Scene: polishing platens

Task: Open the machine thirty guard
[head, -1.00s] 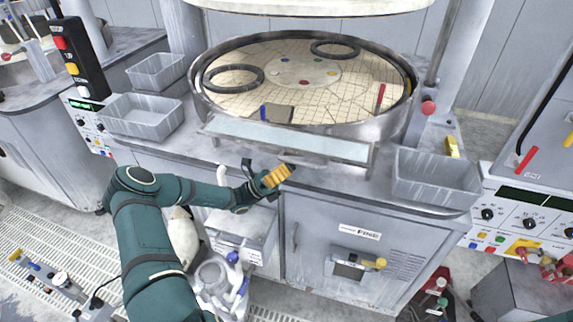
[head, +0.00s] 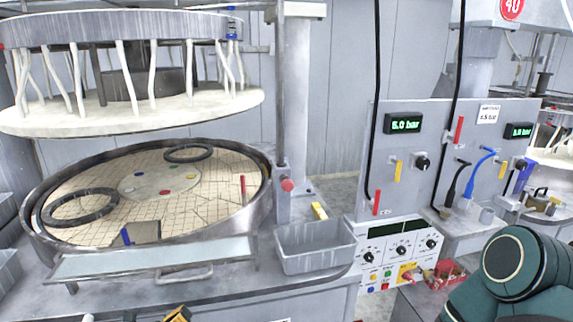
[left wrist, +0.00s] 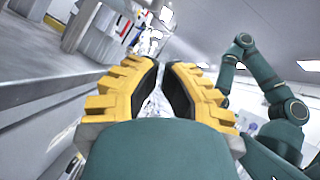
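A pale clear guard panel (head: 150,259) lies along the front rim of the round polishing machine (head: 262,205), with a bar handle (head: 185,275) at its front edge. No number thirty is readable on this machine. Only the yellow tip of my left gripper (head: 177,314) shows at the bottom edge of the head view, below the handle and apart from it. In the left wrist view my left gripper (left wrist: 164,66) has yellow ribbed fingers with black pads, with an empty gap between them. My right arm shows at the lower right, its gripper out of view.
A raised upper plate (head: 130,115) hangs over the platen. A grey bin (head: 316,262) stands right of the guard on the bench. A knob panel (head: 385,258) and an upright gauge panel (head: 415,130) stand further right. A red 40 sign (head: 511,8) marks the neighbouring machine.

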